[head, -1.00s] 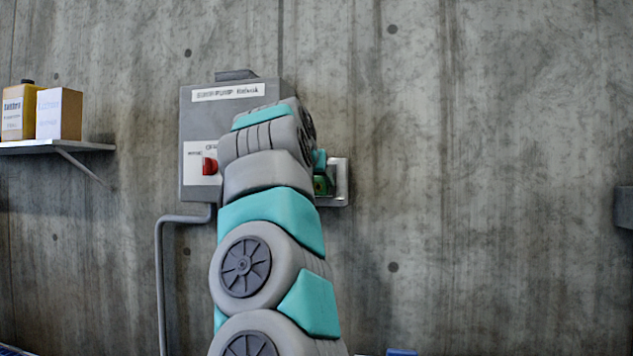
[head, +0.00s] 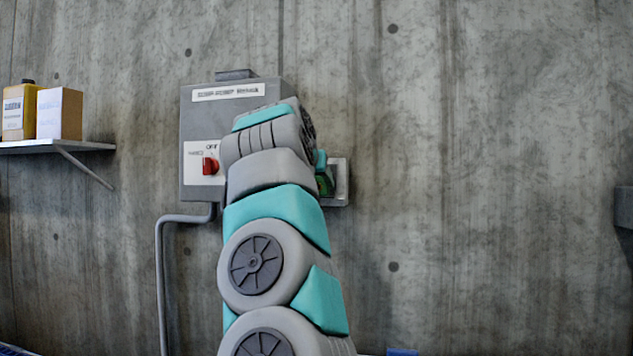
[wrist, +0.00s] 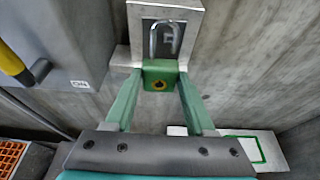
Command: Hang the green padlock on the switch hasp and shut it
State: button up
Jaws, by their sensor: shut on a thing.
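I cannot tell whether the shackle passes through the hasp or is latched. In the head view the hasp plate (head: 341,182) sticks out right of the grey switch box (head: 200,115); my arm hides most of the padlock and gripper.
The switch box carries a red knob (head: 210,166) in the head view. In the wrist view the box (wrist: 75,35) stands close on the left, with a yellow-and-black handle (wrist: 15,65). A shelf (head: 60,147) with containers is far left.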

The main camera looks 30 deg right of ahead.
jog(key=shift+w+d+p, duration=1.3)
jog(key=shift+w+d, duration=0.1)
jog(key=shift+d, duration=0.2)
dwell(0.7)
jog(key=shift+f, duration=0.2)
dwell(0.5)
jog(key=o, duration=1.4)
jog(key=shift+c, duration=0.4)
jog(key=shift+a, duration=0.1)
jog(key=shift+s+a+r+b, duration=0.15)
jog(key=shift+s+a+b, duration=0.35)
jog(key=shift+s, duration=0.05)
jog(key=shift+b+v, duration=0.6)
jog(key=shift+v, duration=2.05)
jog(key=shift+r, duration=0.15)
